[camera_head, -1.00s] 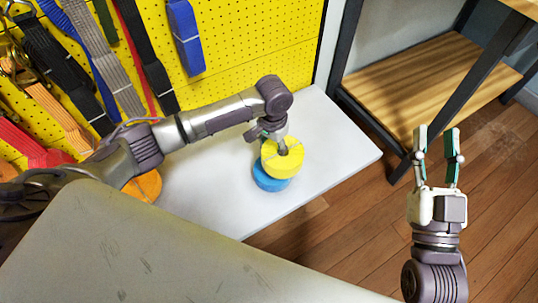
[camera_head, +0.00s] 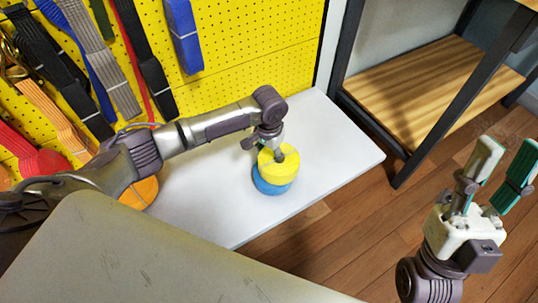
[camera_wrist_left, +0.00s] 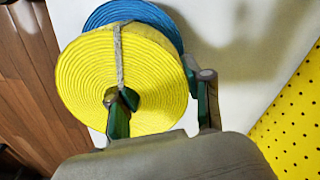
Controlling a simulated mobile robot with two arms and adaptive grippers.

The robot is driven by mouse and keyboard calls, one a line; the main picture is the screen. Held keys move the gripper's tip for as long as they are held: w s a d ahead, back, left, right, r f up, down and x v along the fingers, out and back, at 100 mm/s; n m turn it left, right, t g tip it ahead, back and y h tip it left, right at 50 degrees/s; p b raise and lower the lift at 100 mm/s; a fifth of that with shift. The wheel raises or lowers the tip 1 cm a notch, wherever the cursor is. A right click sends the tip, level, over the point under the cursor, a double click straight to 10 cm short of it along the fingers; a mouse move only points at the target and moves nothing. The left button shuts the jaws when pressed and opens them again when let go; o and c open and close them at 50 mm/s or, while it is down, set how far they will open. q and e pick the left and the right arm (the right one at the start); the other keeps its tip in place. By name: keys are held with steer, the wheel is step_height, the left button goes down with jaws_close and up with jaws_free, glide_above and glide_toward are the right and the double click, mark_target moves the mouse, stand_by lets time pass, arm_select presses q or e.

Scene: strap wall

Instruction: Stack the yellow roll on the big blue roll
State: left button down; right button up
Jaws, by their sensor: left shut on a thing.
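The yellow roll (camera_head: 278,172) is over the big blue roll (camera_head: 272,187) on the white table, offset a little so blue shows at the left and below. I cannot tell whether the two rolls touch. In the left wrist view the yellow roll (camera_wrist_left: 110,80) fills the middle, with the blue roll (camera_wrist_left: 140,14) showing behind its upper edge. My left gripper (camera_head: 276,153) is shut on the yellow roll, one finger in its centre hole and the other at its outer side. My right gripper (camera_head: 502,172) is open and empty, over the floor at the right.
The white table (camera_head: 340,150) has bare room right of the rolls. An orange roll (camera_head: 140,192) is partly hidden behind my left arm. Straps hang on the yellow pegboard (camera_head: 255,60). A wooden shelf (camera_head: 430,85) stands at the right. A grey surface (camera_head: 150,255) fills the front.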

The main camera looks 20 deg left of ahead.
arm_select(q)
steer(key=c, duration=0.9)
jaws_free()
steer(key=shift+c, duration=0.2)
steer(key=o, duration=0.5)
steer(key=shift+c, duration=0.2)
